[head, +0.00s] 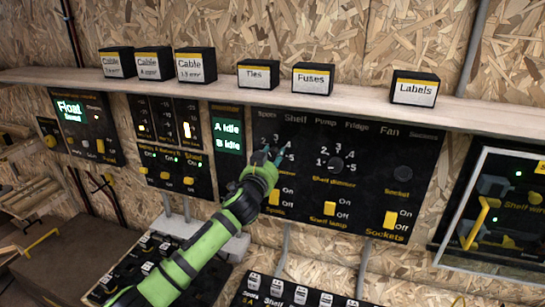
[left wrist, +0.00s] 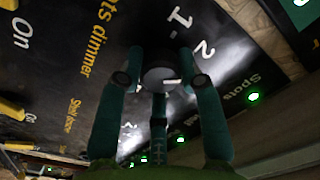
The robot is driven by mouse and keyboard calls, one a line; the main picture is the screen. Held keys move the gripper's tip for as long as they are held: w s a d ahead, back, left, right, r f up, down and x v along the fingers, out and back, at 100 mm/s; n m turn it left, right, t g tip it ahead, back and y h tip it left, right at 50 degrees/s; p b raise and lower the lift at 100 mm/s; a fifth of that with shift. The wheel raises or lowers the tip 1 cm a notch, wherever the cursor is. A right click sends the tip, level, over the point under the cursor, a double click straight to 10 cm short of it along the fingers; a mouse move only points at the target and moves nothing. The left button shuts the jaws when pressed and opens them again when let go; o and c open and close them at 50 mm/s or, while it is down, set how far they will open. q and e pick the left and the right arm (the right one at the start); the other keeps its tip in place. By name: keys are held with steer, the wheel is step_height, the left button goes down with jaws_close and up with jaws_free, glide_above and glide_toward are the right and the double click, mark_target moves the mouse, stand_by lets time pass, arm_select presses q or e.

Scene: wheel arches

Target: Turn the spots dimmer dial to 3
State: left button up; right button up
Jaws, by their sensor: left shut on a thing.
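The spots dimmer dial (left wrist: 160,77) is a dark round knob with a pale mark on its face, on a black panel (head: 375,140). In the left wrist view, the printed 1 and 2 show beside it. My left gripper (head: 266,153) has its teal fingers around the dial and is shut on it; the fingers also show in the left wrist view (left wrist: 160,85). In the head view the gripper hides the dial, with 3, 4 and 5 partly visible around it. Which number the mark points to I cannot tell. My right gripper is not in view.
The shelf dimmer dial (head: 335,166) sits to the right on the same panel. A wooden shelf (head: 220,88) with labelled boxes runs above the panels.

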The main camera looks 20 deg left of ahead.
arm_select(q)
steer(key=m, duration=0.2)
steer(key=m+p, duration=0.1)
steer(key=m, duration=0.3)
steer(key=shift+a+f+m, duration=0.15)
steer(key=shift+f+m, duration=0.15)
steer(key=shift+f, duration=0.05)
stand_by(0.5)
steer(key=o, duration=1.1)
steer(key=shift+o, duration=0.2)
steer(key=shift+a+r, duration=0.1)
steer(key=shift+r, duration=0.1)
steer(key=shift+s, duration=0.55)
steer(key=s, duration=1.1)
